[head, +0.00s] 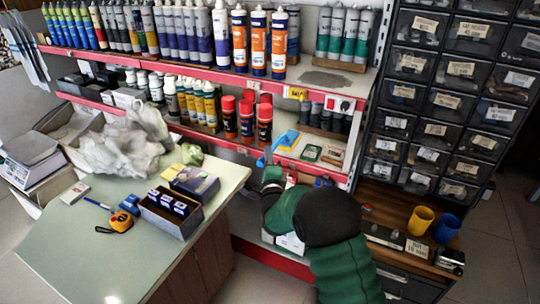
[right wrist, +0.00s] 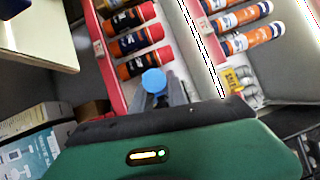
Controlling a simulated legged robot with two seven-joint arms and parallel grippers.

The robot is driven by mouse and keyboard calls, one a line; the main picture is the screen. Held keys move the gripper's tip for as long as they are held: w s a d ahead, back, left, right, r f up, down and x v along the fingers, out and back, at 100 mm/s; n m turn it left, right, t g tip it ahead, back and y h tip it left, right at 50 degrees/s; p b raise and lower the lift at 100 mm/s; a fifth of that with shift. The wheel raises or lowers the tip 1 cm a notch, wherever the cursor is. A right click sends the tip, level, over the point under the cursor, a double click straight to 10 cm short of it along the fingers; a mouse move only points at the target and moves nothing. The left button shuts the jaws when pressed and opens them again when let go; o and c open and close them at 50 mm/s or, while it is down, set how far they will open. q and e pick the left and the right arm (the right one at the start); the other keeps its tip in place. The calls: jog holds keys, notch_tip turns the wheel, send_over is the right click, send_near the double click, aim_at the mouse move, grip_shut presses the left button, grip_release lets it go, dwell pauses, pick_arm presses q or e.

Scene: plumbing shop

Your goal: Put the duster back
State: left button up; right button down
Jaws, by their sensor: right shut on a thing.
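The duster (head: 284,140) shows as a blue piece at the right part of the middle shelf, just beyond my right gripper. My right gripper (head: 270,165) reaches to the shelf front; its green wrist hides most of its fingers in the head view. In the right wrist view the grey fingers (right wrist: 160,98) are shut around the duster, whose round blue end (right wrist: 154,81) faces the camera. The rest of the duster is hidden there. Whether it touches the shelf I cannot tell. My left gripper is not in view.
Red-capped tubes (head: 247,118) stand left of the gripper on the red-edged shelf (head: 200,136). The green-topped counter (head: 75,245) holds a tape measure (head: 121,222) and a box. Yellow (head: 420,220) and blue cups stand right.

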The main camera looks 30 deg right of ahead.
aim_at(279, 147)
jog(key=w+d+f+b, duration=0.1)
jog(key=w+d+f, duration=0.2)
jog(key=w+f, duration=0.1)
jog(key=shift+w+f, duration=0.4)
jog(key=shift+w, duration=0.4)
jog(key=c, duration=1.3)
grip_release()
jog(key=shift+d, duration=0.25)
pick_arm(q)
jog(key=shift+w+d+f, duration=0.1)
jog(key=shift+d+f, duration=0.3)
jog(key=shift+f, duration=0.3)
